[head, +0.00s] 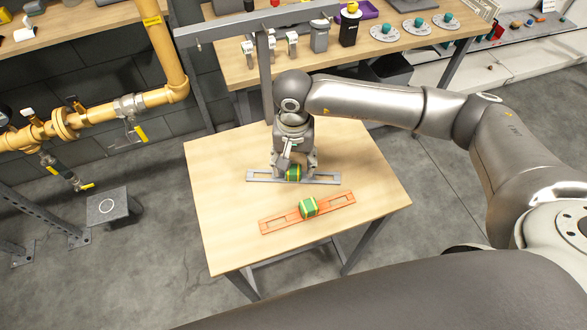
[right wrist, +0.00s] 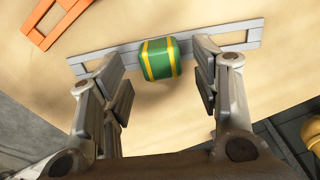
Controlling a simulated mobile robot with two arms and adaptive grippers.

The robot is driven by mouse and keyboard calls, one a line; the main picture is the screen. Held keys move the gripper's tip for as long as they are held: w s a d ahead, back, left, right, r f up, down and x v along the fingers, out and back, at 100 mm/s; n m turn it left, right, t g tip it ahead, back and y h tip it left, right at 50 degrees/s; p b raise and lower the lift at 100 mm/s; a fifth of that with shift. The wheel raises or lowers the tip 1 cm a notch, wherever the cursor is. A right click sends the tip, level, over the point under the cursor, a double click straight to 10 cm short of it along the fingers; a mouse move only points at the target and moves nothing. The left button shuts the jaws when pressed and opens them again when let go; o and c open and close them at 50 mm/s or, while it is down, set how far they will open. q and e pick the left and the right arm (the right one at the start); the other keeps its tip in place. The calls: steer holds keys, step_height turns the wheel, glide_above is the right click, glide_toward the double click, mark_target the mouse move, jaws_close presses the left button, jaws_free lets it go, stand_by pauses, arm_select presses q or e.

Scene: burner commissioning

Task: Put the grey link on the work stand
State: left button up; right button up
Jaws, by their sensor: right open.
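The grey link (head: 258,176) is a flat slotted bar with a green, yellow-striped block (head: 293,173) at its middle. It lies on a wooden-topped stand (head: 225,215), towards its back. My right gripper (head: 294,168) points down over the link's middle and partly hides the block. In the right wrist view, the open fingers (right wrist: 165,88) are on either side of the green block (right wrist: 160,60), with gaps, and the grey link (right wrist: 232,40) runs across beyond them. I cannot tell whether the fingertips are level with the block. My left gripper is not in view.
An orange link (head: 335,203) with a similar green block lies in front of the grey one. A low grey pedestal (head: 107,207) with a white ring stands on the floor at left, near yellow pipework (head: 95,117). A workbench (head: 250,68) with parts stands behind.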

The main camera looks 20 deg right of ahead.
mark_target(293, 169)
step_height(293, 169, up, 9)
steer(key=b, duration=0.2)
steer(key=shift+b, duration=0.35)
